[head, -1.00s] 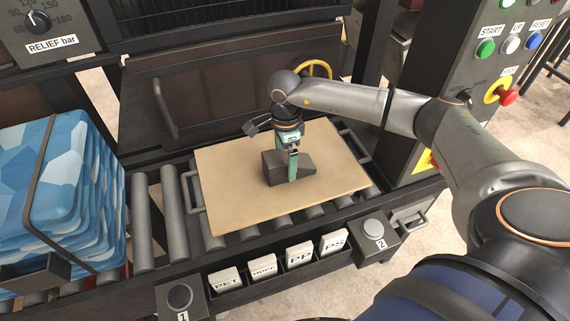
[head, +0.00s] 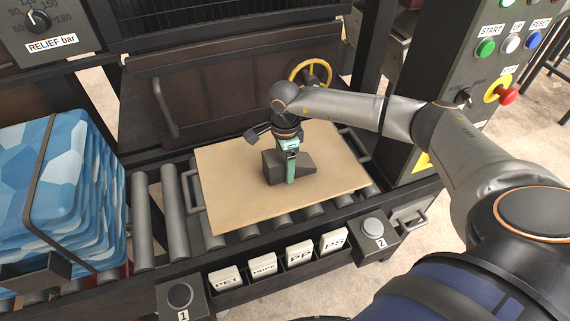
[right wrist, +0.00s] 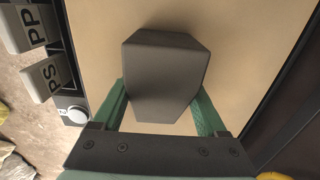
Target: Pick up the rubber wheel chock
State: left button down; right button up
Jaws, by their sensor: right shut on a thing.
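The rubber wheel chock (head: 302,163) is a dark grey wedge on the tan board (head: 232,201), which lies on the roller conveyor. My right gripper (head: 291,174) reaches down from above with its green fingers on either side of the chock. In the right wrist view the chock (right wrist: 165,72) sits between the two fingers (right wrist: 163,105), which are shut on it. I cannot tell any gap between the chock and the board. My left gripper is not in view.
Strapped blue sheets (head: 75,190) stand at the left. Grey rollers (head: 175,205) run beneath the board. Labelled blocks (head: 264,266) and two push-button boxes (head: 374,230) line the front edge. A control panel (head: 480,75) rises at the right, and a yellow handwheel (head: 326,67) is behind.

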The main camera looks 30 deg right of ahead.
grip_shut()
jog(key=shift+r, duration=0.2)
